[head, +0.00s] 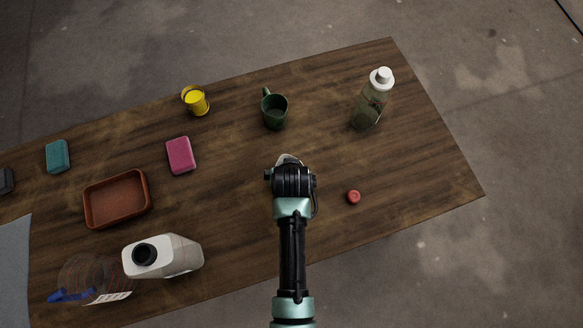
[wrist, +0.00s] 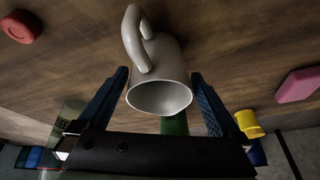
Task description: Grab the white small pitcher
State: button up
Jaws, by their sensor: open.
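The white small pitcher (wrist: 170,62) shows in the wrist view with its round mouth facing my camera and its handle at the upper left. My gripper (wrist: 159,75) is open, with one blue-black finger on each side of the pitcher. Whether the fingers touch it I cannot tell. In the head view my gripper (head: 291,180) is over the middle of the table and hides nearly all of the pitcher; only a pale rim (head: 287,158) shows past it.
A green mug (head: 274,112) stands beyond my gripper, and a red cap-like piece (head: 353,197) lies to its right. A clear bottle (head: 370,103) is at the far right. A pink block (head: 181,155), yellow cup (head: 196,102) and brown tray (head: 147,205) are to the left.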

jog(key=c, duration=1.4)
jog(key=shift+c, duration=0.5)
jog(key=shift+r, duration=0.15)
